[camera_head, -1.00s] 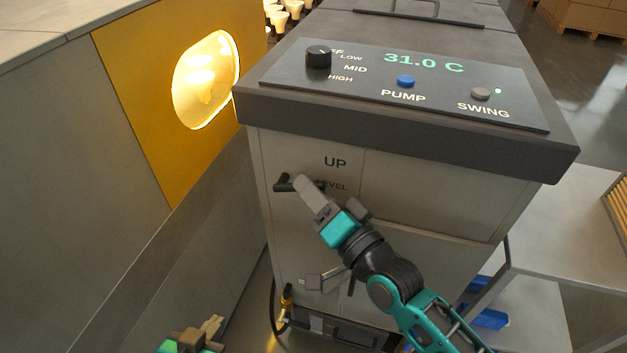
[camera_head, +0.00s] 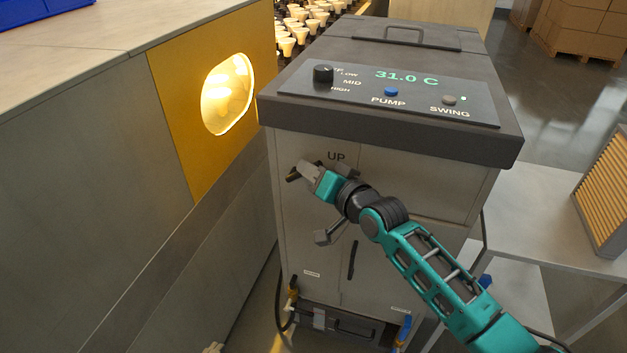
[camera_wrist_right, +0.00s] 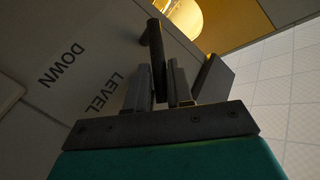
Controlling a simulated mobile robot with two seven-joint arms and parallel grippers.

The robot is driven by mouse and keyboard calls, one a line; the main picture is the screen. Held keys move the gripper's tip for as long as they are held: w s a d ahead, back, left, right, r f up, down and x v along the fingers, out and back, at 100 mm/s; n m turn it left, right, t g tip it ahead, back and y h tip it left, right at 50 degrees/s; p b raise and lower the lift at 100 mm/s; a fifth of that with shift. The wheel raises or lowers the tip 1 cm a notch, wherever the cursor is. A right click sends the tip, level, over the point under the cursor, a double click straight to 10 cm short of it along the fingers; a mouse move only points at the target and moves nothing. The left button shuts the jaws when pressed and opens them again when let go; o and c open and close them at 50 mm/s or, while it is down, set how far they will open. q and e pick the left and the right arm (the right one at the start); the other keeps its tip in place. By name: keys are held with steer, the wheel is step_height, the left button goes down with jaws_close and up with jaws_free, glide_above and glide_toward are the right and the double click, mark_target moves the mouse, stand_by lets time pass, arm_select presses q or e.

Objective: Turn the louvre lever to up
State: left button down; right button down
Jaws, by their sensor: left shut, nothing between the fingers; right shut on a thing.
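The louvre lever (camera_head: 292,175) is a short dark bar on the upper left of the cooler's front, just below the printed UP. My right gripper (camera_head: 305,169) is shut on the lever and covers much of it. In the right wrist view the dark lever (camera_wrist_right: 156,42) stands between the two fingers of my gripper (camera_wrist_right: 160,88). The LEVEL and DOWN labels show to the left there; in the head view my gripper hides LEVEL. Only a fingertip of my left gripper (camera_head: 213,348) shows at the bottom edge; it is shut and empty, away from the cooler.
The grey cooler (camera_head: 395,185) has a control panel (camera_head: 420,98) reading 31.0 C on top. A yellow panel with a lit lamp opening (camera_head: 228,95) stands close on the left. A grey table (camera_head: 535,205) with a slatted filter (camera_head: 605,190) is on the right.

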stand_by(0.5)
steer(key=c, duration=1.4)
jaws_free()
steer(key=p+v, duration=0.1)
steer(key=v, duration=1.1)
steer(key=shift+s+d+r, duration=0.1)
steer(key=shift+s+d, duration=0.15)
steer(key=shift+s, duration=0.05)
steer(key=s+d+f+n+h, duration=0.1)
steer(key=s+d+f+h, duration=0.1)
steer(key=s+f, duration=0.4)
steer(key=s+d+f+n+g+h, duration=0.1)
steer(key=s+d+f+h, duration=0.1)
steer(key=s+d+f, duration=0.2)
steer(key=s+d+f+n+g+h, duration=0.1)
steer(key=s+d+f+h, duration=0.2)
steer(key=s+f, duration=0.5)
steer(key=shift+s+d+f+n, duration=0.35)
steer(key=shift+d+f, duration=0.25)
steer(key=shift+f, duration=0.2)
